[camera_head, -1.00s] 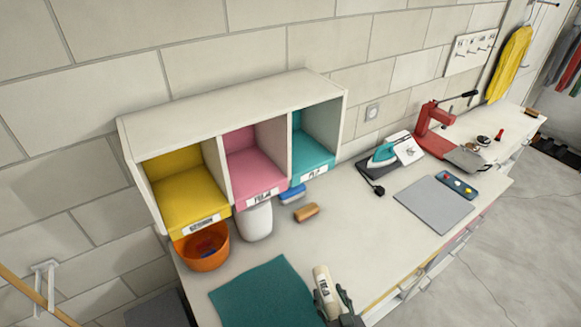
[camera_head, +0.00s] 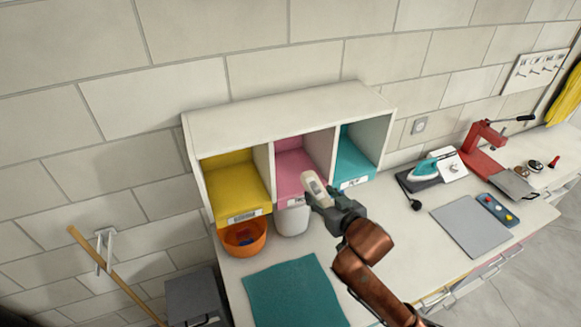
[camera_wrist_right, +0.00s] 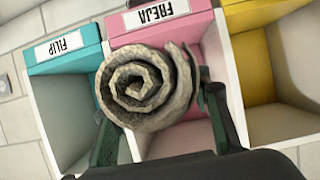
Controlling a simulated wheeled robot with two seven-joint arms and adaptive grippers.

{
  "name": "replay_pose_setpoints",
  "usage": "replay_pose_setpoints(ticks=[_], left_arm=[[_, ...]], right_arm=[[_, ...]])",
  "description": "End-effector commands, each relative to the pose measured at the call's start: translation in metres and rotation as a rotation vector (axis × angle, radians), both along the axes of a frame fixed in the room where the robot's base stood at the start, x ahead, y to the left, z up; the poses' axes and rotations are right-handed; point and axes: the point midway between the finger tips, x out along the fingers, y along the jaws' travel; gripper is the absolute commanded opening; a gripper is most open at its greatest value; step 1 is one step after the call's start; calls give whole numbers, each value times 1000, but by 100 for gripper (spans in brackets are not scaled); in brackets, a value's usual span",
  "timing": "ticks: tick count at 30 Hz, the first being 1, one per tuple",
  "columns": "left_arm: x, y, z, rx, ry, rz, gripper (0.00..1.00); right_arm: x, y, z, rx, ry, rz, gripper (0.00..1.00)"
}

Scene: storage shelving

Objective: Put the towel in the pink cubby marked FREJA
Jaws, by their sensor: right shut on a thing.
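My right gripper (camera_head: 335,207) is shut on the towel (camera_head: 314,187), a pale grey-beige roll, and holds it in the air in front of the cubbies. The right wrist view shows the towel's spiral end (camera_wrist_right: 148,88) between the two fingers, pointing at the pink cubby. The pink cubby (camera_head: 290,170) is the middle one. Its label reads FREJA (camera_wrist_right: 154,14) and appears upside down in the right wrist view. The towel and gripper hide part of the pink cubby's front in the head view. My left gripper is not in view.
A yellow cubby (camera_head: 235,185) and a teal cubby (camera_head: 352,165) labelled FILIP flank the pink one. Below stand an orange bucket (camera_head: 243,236) and a white container (camera_head: 292,221). A teal mat (camera_head: 293,293) lies in front. An iron (camera_head: 430,167) stands to the right.

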Motion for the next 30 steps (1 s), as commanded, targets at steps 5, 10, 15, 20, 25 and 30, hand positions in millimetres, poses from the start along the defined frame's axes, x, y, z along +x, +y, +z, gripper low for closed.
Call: replay_pose_setpoints(ticks=[5, 10, 15, 20, 25, 30], left_arm=[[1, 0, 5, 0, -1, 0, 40], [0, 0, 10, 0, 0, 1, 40], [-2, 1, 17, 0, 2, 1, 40], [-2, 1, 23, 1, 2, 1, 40], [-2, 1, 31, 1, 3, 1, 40], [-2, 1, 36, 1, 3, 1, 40]], right_arm=[[9, 13, 20, 0, 0, 29, 9], [42, 26, 21, 1, 2, 30, 9], [83, 43, 22, 1, 2, 30, 9], [121, 59, 22, -1, 1, 28, 9], [160, 75, 22, -1, 1, 28, 9], [186, 86, 16, -1, 3, 29, 9]])
